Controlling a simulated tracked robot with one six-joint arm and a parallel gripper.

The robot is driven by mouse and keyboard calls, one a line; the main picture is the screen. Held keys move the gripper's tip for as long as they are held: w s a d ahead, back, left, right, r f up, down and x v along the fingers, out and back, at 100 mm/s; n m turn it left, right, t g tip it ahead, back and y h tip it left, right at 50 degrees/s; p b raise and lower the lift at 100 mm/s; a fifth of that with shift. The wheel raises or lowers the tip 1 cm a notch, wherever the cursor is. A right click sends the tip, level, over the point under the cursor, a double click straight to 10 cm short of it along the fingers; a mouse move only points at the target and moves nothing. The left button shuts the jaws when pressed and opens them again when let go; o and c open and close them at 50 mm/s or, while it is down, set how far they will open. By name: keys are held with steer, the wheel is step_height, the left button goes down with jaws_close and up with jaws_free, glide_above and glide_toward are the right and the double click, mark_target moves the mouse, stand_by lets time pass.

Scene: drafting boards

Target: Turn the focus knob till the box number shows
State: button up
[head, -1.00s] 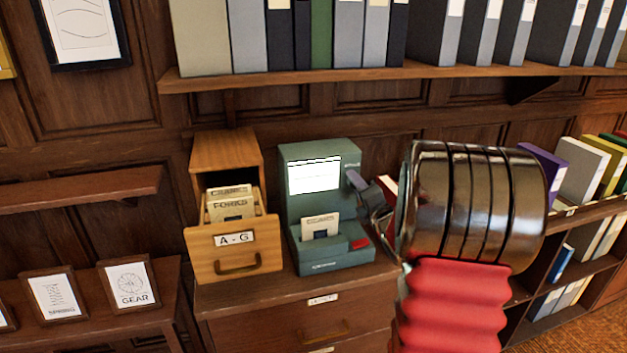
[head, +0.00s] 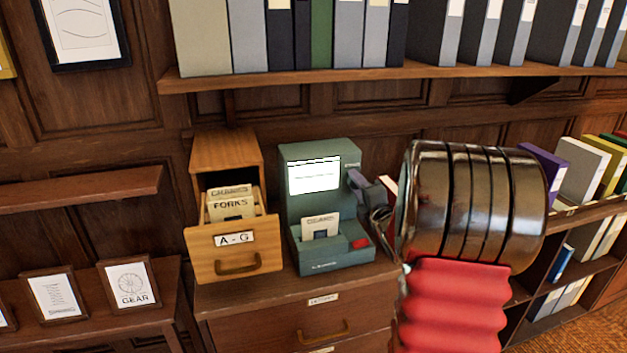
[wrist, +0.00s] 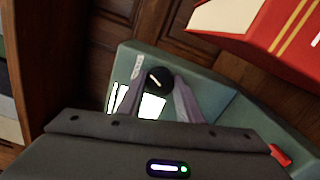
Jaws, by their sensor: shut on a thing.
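The green-grey microfiche reader (head: 330,250) stands on a wooden cabinet. Its lit white screen (head: 314,176) shows a dark line at the top and faint marks too small to read. A card (head: 320,228) stands in the reader's front. Part of the screen also shows in the wrist view (wrist: 151,106).
An open wooden card drawer (head: 205,260) labelled A-G stands left of the reader, with cards inside, one reading FORKS. A shelf of binders (head: 400,75) runs above. A red book (wrist: 262,28) is close by in the wrist view. Framed cards (head: 128,284) sit at the left.

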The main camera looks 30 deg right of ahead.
steer(key=shift+s+f+m, duration=0.1)
steer(key=shift+f+m, duration=0.05)
steer(key=shift+m, duration=0.65)
steer(key=shift+f+m, duration=0.1)
steer(key=shift+m, duration=0.7)
steer(key=o, duration=1.1)
steer(key=shift+r, duration=0.15)
steer(key=shift+c, duration=0.2)
